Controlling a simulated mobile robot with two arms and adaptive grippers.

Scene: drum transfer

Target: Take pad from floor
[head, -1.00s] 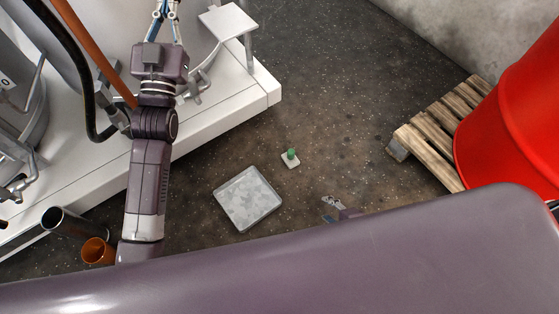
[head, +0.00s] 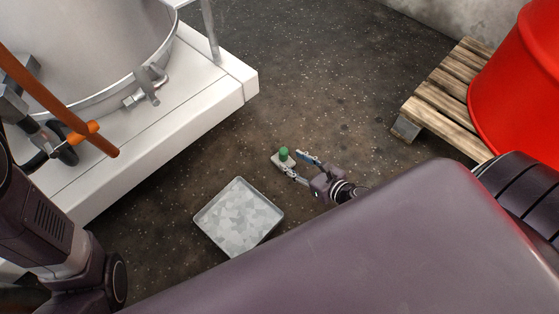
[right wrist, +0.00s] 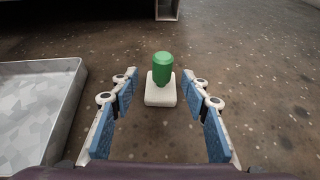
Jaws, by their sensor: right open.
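The pad is a small white block with a green knob (head: 284,154) on top, standing upright on the dark floor. In the right wrist view its green knob (right wrist: 162,68) and white base (right wrist: 160,91) are centred ahead of the fingers. My right gripper (head: 296,165) is open, its fingertips close to the pad. In the right wrist view the blue-padded fingers of the gripper (right wrist: 160,98) spread on both sides of the white base, with nothing gripped. Whether a finger touches the pad cannot be told. My left gripper is not in view; only part of my left arm shows.
A shallow grey tray (head: 239,218) lies on the floor left of the right gripper. A white platform (head: 160,120) with a metal vessel (head: 85,45) stands at the left. A wooden pallet (head: 440,98) carries a red drum (head: 520,85) at the right. Floor beyond the pad is clear.

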